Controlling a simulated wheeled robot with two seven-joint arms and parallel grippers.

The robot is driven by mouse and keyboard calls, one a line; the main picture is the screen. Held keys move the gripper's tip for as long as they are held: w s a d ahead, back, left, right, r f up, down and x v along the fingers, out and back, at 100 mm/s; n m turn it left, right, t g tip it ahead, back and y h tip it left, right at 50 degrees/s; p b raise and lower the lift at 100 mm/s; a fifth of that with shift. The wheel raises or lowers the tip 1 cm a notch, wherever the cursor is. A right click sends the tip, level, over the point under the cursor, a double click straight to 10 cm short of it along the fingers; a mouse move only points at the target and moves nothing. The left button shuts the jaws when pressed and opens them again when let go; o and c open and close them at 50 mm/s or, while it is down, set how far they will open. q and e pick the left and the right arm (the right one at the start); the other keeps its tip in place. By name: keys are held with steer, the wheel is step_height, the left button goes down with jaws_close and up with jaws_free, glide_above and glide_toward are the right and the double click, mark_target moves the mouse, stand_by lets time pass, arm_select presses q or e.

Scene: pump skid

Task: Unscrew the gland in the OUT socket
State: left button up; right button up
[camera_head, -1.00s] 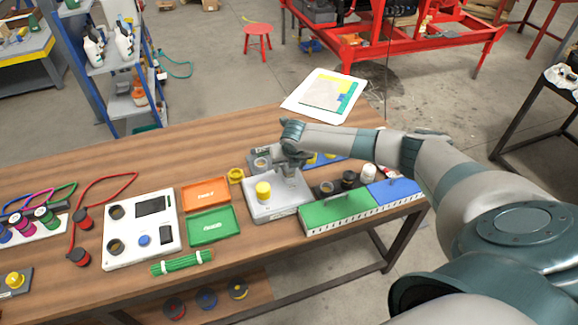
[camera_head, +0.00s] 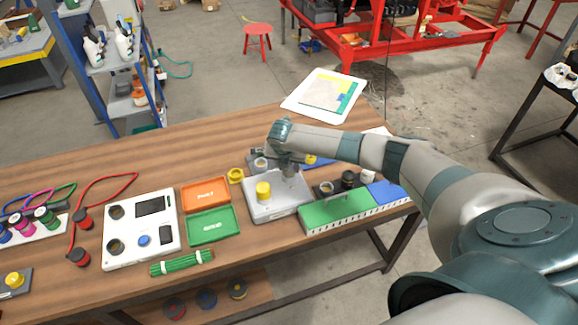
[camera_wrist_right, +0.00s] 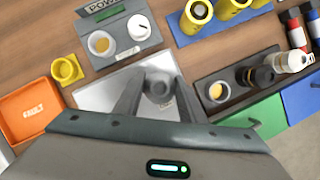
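A light grey block (camera_head: 290,206) sits on the bench with a yellow cap (camera_head: 263,190) on its left part. My right gripper (camera_head: 290,172) is over the block's right back part and points down. In the wrist view its two fingers (camera_wrist_right: 157,80) stand apart, one on each side of a round grey gland (camera_wrist_right: 157,88) on the block. The gripper looks open; I see no clear contact with the gland. Socket lettering is not readable. My left gripper is not in view.
Orange tray (camera_head: 206,194) and green tray (camera_head: 210,226) lie left of the block. A green box top (camera_head: 338,209) and a dark rack with fittings (camera_wrist_right: 240,85) stand close on the right. A grey socketed plate (camera_wrist_right: 122,40) lies behind.

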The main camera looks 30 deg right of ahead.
steer(key=shift+n+t+y, duration=0.4)
steer(key=shift+n+y, duration=0.4)
steer(key=shift+n, duration=1.5)
steer(key=n+y+b, duration=0.1)
steer(key=n, duration=0.2)
steer(key=shift+f, duration=0.15)
steer(key=shift+n+y+b, duration=0.3)
steer(key=shift+n+b, duration=0.15)
steer(key=shift+n, duration=0.25)
steer(key=o, duration=1.1)
